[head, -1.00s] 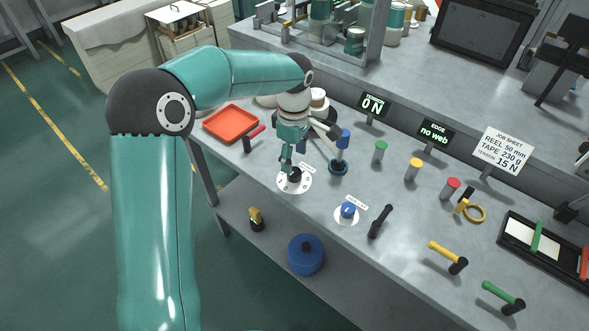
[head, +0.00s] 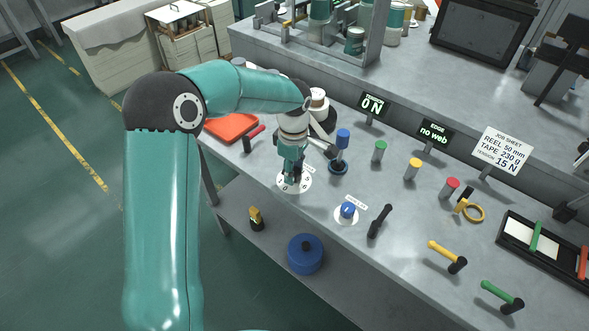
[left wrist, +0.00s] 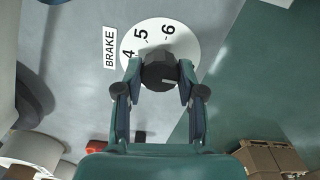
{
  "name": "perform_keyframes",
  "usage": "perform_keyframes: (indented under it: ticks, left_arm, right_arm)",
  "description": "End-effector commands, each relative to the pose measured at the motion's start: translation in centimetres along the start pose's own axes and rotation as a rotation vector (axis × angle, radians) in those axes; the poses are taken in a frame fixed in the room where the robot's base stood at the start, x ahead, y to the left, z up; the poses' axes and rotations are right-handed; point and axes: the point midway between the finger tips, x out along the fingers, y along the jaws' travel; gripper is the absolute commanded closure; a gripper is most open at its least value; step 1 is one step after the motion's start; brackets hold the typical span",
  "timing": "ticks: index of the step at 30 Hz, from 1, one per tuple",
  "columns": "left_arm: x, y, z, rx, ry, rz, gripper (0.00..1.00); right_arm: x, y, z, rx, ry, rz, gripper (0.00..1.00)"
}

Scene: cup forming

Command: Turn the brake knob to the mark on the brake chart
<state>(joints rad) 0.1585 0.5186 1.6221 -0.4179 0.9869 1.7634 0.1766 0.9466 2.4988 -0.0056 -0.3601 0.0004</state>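The black brake knob (left wrist: 158,71) sits on a white dial (left wrist: 176,40) with the numbers 4, 5 and 6 showing; a BRAKE label (left wrist: 110,47) is beside it. A short pale mark shows on the knob. My left gripper (left wrist: 160,76) has one finger on each side of the knob, very close to it; I cannot tell whether both touch. In the head view, the left gripper (head: 292,178) points down over the dial (head: 306,185) and hides most of the knob. The tension display (head: 372,104) reads 0 N. The job sheet (head: 502,150) reads tension 15 N. No brake chart is recognisable. My right gripper is not in view.
A blue-topped post (head: 342,142) stands close to the right of the left gripper. A blue knob (head: 348,210) on a white disc and a black lever (head: 380,221) are nearer the front edge. An orange tray (head: 230,128) lies behind to the left.

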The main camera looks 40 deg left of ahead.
Motion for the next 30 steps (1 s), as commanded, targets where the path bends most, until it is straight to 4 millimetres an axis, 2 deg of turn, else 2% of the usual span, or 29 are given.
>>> perform_keyframes:
  ticks: [1,3,14,20,30]
  left_arm:
    - [0.0,0.1,0.0,0.0,0.0,0.002,0.9]
    - [0.0,0.1,0.0,0.0,0.0,0.002,0.96]
    - [0.0,0.1,0.0,0.061,0.0,0.004,0.96]
    - [0.0,0.2,0.1,0.178,0.0,0.005,0.96]
    - [0.0,0.2,0.1,0.482,0.001,0.005,0.96]
  right_arm:
    - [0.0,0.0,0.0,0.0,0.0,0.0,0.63]
    - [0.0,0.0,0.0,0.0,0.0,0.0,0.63]
    - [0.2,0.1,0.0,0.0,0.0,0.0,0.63]
    - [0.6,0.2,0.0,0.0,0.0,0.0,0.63]
    - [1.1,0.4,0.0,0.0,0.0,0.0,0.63]
